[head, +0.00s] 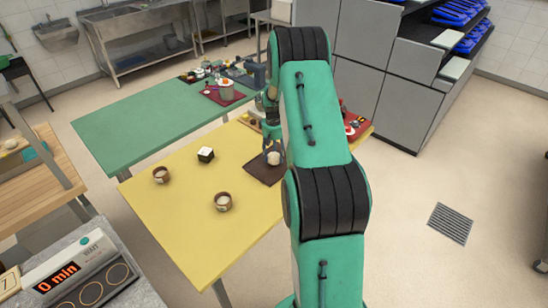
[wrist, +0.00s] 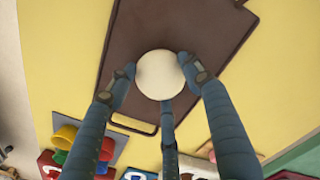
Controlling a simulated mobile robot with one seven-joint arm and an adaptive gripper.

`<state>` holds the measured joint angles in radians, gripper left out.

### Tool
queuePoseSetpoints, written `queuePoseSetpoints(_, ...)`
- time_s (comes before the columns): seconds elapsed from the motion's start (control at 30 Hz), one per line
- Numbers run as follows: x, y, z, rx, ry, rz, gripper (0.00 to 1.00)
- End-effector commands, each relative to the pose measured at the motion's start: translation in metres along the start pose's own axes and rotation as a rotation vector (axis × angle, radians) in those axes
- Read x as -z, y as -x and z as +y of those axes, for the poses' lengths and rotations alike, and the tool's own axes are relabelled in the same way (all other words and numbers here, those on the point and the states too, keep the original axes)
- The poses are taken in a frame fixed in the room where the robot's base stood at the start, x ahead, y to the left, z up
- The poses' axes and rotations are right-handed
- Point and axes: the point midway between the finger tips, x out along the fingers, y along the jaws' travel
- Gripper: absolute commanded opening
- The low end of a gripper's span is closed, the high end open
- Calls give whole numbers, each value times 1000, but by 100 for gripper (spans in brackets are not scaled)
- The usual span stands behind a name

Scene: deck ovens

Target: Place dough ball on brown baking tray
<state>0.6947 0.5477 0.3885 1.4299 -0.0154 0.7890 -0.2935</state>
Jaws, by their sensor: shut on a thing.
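The brown baking tray (wrist: 130,38) lies on the yellow table and has a handle slot at its near end in the wrist view. It shows in the head view (head: 255,172), partly hidden by my arm. My gripper (wrist: 158,85) is shut on a pale, round dough ball (wrist: 158,70), with fingers on its left, right and near sides. In the head view my gripper (head: 272,150) and the dough ball (head: 274,158) are over the tray. I cannot tell whether the ball touches it.
Colourful cups (wrist: 75,138) and blocks lie near the tray in the wrist view.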

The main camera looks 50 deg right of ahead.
Motion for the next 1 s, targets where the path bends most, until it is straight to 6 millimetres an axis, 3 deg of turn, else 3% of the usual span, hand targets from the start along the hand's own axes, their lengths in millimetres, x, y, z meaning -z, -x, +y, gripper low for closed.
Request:
queuePoseSetpoints(0.5,0,-9,0,0,0,1,28)
queuePoseSetpoints(0.53,1,-8,0,0,0,1,54)
queuePoseSetpoints(0.6,0,-8,0,0,0,1,68)
queuePoseSetpoints(1.0,1,-6,0,0,0,1,69)
